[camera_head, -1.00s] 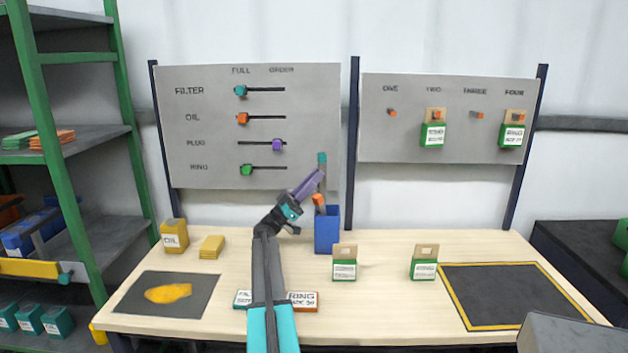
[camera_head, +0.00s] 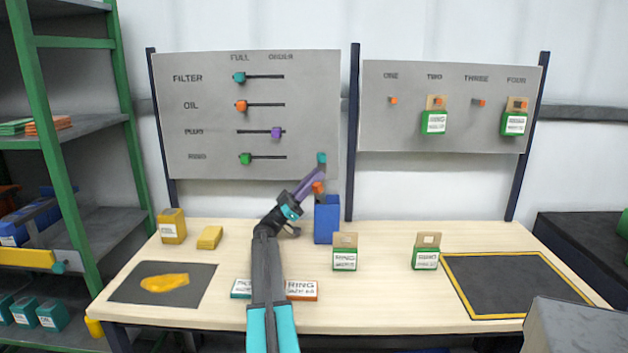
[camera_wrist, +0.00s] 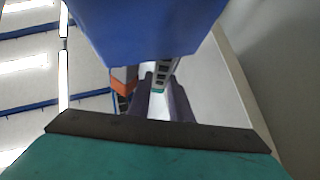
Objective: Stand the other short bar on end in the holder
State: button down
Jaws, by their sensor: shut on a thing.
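A blue holder (camera_head: 327,222) stands upright on the table right of my gripper. My gripper (camera_head: 315,177), with purple fingers, is just above it and to its left. It is shut on a short grey bar whose teal end (camera_head: 322,158) points up. In the wrist view the held bar (camera_wrist: 164,68) is between the purple fingers, with holes along its side. An orange-ended piece (camera_head: 318,188) shows at the holder's mouth and also beside the holder in the wrist view (camera_wrist: 124,80). The held bar's lower end is hidden; I cannot tell whether it is inside the holder.
Green boxes stand on the table right of the holder (camera_head: 345,252) (camera_head: 425,252). A yellow box (camera_head: 172,226) and a yellow block (camera_head: 209,238) are at the left. The dark, yellow-edged mat (camera_head: 515,282) at the right is empty.

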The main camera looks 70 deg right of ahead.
aim_at(319, 163)
jog(key=c, duration=1.5)
grip_release()
jog(key=shift+c, duration=0.2)
jog(key=r, duration=0.2)
jog(key=a+r, duration=0.1)
jog(key=shift+s+r+b, duration=0.25)
jog(key=shift+r+b, duration=0.05)
jog(key=shift+b, duration=0.1)
jog(key=s+a+b, duration=0.1)
jog(key=s+a, duration=0.2)
jog(key=a, duration=0.3)
jog(key=s+a+r+b, duration=0.1)
jog(key=s+a, duration=0.2)
jog(key=a, duration=0.4)
jog(key=shift+a+r, duration=0.2)
jog(key=shift+a, duration=0.1)
